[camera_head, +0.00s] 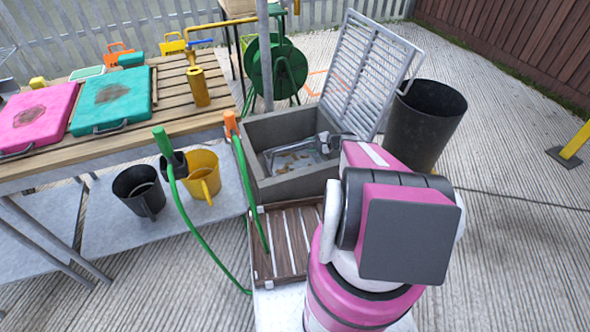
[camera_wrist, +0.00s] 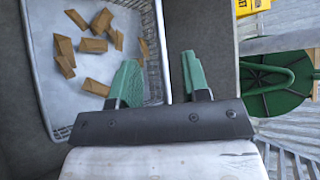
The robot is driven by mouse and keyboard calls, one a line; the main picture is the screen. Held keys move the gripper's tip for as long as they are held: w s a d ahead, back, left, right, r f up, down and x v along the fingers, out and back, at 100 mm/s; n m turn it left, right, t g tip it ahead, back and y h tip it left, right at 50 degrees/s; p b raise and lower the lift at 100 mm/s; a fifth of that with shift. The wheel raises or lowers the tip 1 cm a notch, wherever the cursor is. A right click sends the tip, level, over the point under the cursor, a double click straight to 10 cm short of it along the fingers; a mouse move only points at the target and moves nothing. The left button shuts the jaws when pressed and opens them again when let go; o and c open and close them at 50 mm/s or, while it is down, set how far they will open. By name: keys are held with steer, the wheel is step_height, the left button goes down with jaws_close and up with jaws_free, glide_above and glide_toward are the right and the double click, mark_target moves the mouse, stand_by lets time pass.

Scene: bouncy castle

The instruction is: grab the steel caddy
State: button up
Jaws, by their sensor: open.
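The steel caddy (camera_wrist: 153,62) is a pale grey basket with slotted walls. It fills the left of the wrist view and holds several brown blocks (camera_wrist: 88,45). My gripper (camera_wrist: 160,65) has two green fingers, apart and empty. In the picture the caddy's right wall runs between them; whether either finger touches it I cannot tell. In the head view the caddy (camera_head: 288,162) shows partly inside the grey sink (camera_head: 262,128), with my arm covering its right side.
A slatted metal panel (camera_head: 367,72) stands up behind the sink, beside a black bin (camera_head: 425,125). A green hose (camera_head: 190,230) hangs left of the sink. A wooden rack (camera_head: 290,240) lies in front. A wooden table (camera_head: 140,125) with pink and teal cases is left.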

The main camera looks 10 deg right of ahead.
steer(key=x, duration=0.7)
steer(key=shift+w+d+f, duration=0.15)
steer(key=shift+w+f, duration=0.2)
steer(key=shift+w, duration=0.05)
jaws_close()
stand_by(1.1)
